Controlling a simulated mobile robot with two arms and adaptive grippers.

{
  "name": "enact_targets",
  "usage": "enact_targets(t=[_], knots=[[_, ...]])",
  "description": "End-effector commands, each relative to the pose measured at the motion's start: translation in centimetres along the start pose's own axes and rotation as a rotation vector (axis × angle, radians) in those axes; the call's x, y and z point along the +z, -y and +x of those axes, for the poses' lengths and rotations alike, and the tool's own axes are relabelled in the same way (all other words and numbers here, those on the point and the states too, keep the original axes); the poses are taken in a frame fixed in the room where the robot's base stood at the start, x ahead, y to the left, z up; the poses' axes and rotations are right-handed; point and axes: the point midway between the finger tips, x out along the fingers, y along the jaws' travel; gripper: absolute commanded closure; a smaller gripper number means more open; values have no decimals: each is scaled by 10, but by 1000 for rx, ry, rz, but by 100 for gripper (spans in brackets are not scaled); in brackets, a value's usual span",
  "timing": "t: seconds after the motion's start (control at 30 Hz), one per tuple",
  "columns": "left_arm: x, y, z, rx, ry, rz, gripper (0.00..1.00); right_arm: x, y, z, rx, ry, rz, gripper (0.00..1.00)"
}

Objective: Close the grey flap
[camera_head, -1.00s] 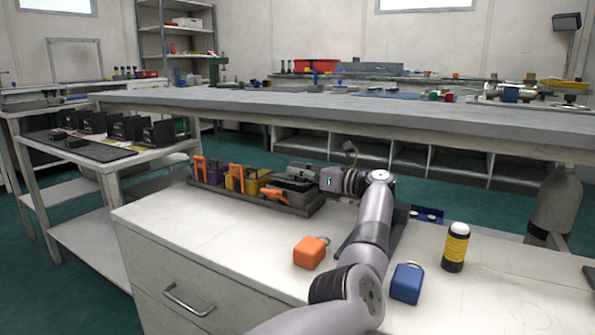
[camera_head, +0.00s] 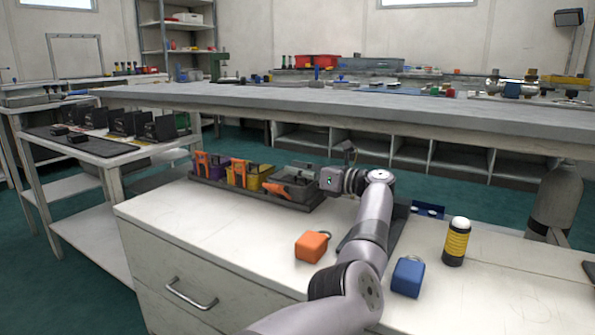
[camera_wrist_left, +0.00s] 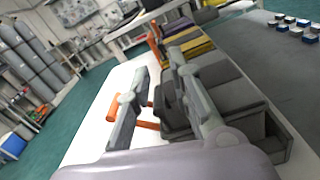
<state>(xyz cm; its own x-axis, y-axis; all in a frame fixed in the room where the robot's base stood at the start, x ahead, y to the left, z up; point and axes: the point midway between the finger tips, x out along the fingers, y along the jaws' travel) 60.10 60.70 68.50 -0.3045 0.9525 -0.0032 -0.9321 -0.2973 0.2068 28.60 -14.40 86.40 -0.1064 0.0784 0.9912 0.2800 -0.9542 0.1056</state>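The grey flap belongs to the grey box (camera_head: 301,193) at the right end of a dark tray in the head view. The box also fills the middle of the left wrist view (camera_wrist_left: 222,98); its flap's exact angle is hard to tell. An orange clip (camera_head: 275,188) sticks out low at the box's front. My left gripper (camera_head: 291,175) is over the box. In the wrist view its fingers (camera_wrist_left: 158,62) are spread, one beside the box and one over its near side, with part of the orange clip (camera_wrist_left: 147,125) between them. My right gripper is not in view.
A purple box (camera_head: 217,174) and a yellow box (camera_head: 256,178), each with an upright orange clip, share the tray (camera_head: 247,198). An orange block (camera_head: 311,247), a blue block (camera_head: 407,278) and a yellow-black cylinder (camera_head: 456,243) stand on the white counter (camera_head: 190,225). A long bench runs behind.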

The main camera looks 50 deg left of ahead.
Motion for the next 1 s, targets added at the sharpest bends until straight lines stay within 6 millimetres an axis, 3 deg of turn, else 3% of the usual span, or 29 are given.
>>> enact_targets(t=[0.47,0.8,1.0], knots=[[10,-2,0,-1,3,-6,72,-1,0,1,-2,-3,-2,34],[71,-15,0,-1,2,-7,72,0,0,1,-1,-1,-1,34],[95,-20,0,0,2,-4,72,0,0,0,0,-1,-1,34]])
